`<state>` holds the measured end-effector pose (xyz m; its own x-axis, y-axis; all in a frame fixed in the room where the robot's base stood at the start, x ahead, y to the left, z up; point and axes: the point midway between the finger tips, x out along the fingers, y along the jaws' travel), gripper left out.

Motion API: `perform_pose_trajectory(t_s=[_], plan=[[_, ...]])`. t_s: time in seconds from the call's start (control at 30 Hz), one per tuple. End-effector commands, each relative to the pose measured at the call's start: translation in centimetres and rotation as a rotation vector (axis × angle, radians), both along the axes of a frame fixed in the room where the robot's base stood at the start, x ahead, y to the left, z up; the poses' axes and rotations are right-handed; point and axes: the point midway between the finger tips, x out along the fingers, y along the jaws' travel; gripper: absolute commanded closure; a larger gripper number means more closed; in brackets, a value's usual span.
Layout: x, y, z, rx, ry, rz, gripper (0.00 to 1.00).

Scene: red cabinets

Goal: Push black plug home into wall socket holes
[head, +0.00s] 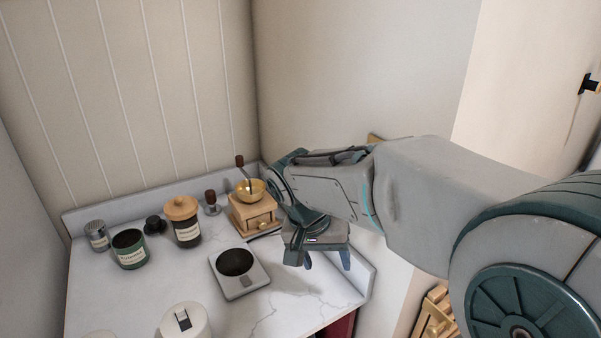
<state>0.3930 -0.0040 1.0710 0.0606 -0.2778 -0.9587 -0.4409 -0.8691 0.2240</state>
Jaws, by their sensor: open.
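My gripper (326,261) hangs over the right part of the marble counter (320,290), fingers pointing down. Its two blue fingertips are apart, and I see nothing between them. I cannot make out the black plug or the wall socket holes. My arm and gripper cover part of the right wall and the counter's back right corner. A small tan edge (375,138) shows on the right wall just above my arm; I cannot tell what it belongs to. A thin dark line, possibly a cord, lies beside the coffee grinder (254,214), left of my gripper.
A scale (239,272) with a dark round top lies left of my gripper. A wooden-lidded jar (184,222), a green canister (130,250), a metal shaker (97,236) and a small black item (155,225) stand farther left.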

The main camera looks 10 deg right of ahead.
Motion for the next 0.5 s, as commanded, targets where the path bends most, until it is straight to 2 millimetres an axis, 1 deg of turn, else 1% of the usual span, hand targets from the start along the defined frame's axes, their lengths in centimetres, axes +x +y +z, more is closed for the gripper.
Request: perform_pose_trajectory(t_s=[0.03, 0.1, 0.17, 0.2, 0.27, 0.3, 0.4, 0.5], plan=[[1.8, 0.7, 0.8, -0.064, -0.007, -0.05, 0.4], [4.0, 1.2, 1.8, -0.157, -0.047, -0.143, 0.4], [5.9, 1.9, 2.7, -0.241, -0.099, -0.22, 0.4], [7.1, 2.6, 3.4, -0.297, -0.145, -0.27, 0.4], [8.8, 3.7, 4.6, -0.379, -0.228, -0.342, 0.4], [9.9, 4.5, 5.5, -0.429, -0.291, -0.384, 0.4], [12.0, 7.0, 7.7, -0.528, -0.46, -0.473, 0.4], [13.2, 9.3, 9.6, -0.589, -0.617, -0.535, 0.4]])
